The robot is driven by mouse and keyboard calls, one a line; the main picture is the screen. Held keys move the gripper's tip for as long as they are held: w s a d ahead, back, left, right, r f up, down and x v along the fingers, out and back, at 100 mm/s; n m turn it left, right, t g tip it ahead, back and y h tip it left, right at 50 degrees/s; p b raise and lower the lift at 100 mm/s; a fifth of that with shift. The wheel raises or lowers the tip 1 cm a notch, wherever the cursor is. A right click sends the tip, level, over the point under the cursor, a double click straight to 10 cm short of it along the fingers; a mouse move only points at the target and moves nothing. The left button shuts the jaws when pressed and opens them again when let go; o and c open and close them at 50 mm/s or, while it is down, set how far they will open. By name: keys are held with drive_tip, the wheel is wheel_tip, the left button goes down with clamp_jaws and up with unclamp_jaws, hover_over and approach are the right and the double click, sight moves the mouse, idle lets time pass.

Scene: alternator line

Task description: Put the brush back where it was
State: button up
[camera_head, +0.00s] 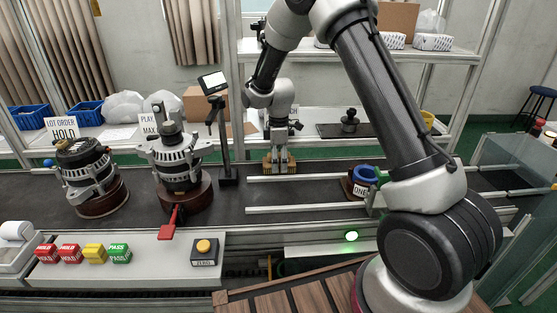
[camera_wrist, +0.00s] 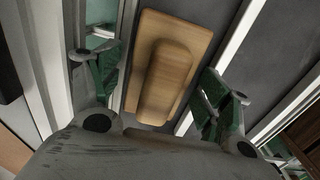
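The brush, a pale wooden block with a raised rounded grip, fills the middle of the wrist view (camera_wrist: 168,65). In the head view its yellow-brown body (camera_head: 279,167) sits at the far side of the dark conveyor, by the left end of the far rail. My gripper (camera_head: 280,134) is directly above it, pointing down. In the wrist view my gripper's (camera_wrist: 160,88) two green-padded fingers are spread, one on each side of the brush, with gaps visible between pads and wood. Whether the brush is touched lower down is hidden.
Two alternators stand on the belt, a left one (camera_head: 91,178) and a right one (camera_head: 177,165). A scanner post (camera_head: 224,140) rises just left of my gripper. A blue-ringed part (camera_head: 363,177) sits between the rails. Coloured blocks (camera_head: 95,253) and a yellow button (camera_head: 204,247) are in front.

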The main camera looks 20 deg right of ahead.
sight(279, 154)
drive_tip(key=shift+r, duration=0.1)
drive_tip(key=s+d+r+m+t, duration=0.1)
drive_tip(key=s+d+r+m, duration=0.15)
drive_tip(key=r, duration=0.75)
drive_tip(key=s+d+r+m, duration=0.1)
drive_tip(key=s+d+r, duration=0.15)
drive_tip(key=r, duration=0.75)
drive_tip(key=s+d+r+m+t, duration=0.1)
drive_tip(key=s+d+r+m, duration=0.1)
drive_tip(key=s+d+r, duration=0.3)
drive_tip(key=s+r+m, duration=0.3)
drive_tip(key=s, duration=0.4)
drive_tip(key=s+d+m+t, duration=0.1)
drive_tip(key=s+d+m, duration=0.1)
drive_tip(key=s, duration=0.7)
drive_tip(key=s+d+m+t, duration=0.1)
drive_tip(key=s+d+m, duration=0.2)
drive_tip(key=s, duration=0.6)
drive_tip(key=shift+f+m, duration=0.15)
drive_tip(key=shift+m, duration=1)
